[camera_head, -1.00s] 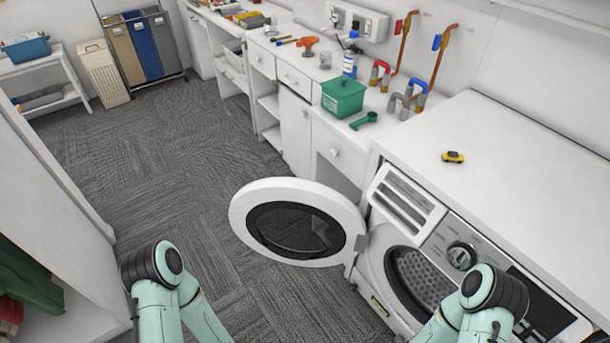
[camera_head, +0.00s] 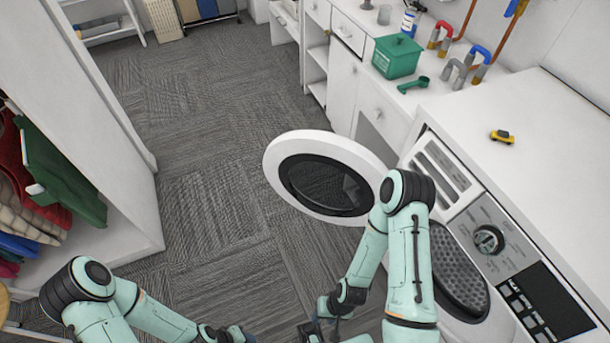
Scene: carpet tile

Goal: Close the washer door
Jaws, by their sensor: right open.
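The washer (camera_head: 483,215) stands at the right, with a dark drum opening partly hidden behind my right arm. Its round white door (camera_head: 283,150) with a dark glass centre is swung wide open to the left of the opening. My right gripper (camera_head: 316,329) is at the bottom edge, below the door and apart from it, open and with nothing seen in it. My left arm reaches in at the bottom left; its gripper is cut off by the bottom edge.
A counter with a green box (camera_head: 398,57) runs along the back right. Carpet (camera_head: 215,200) between is clear.

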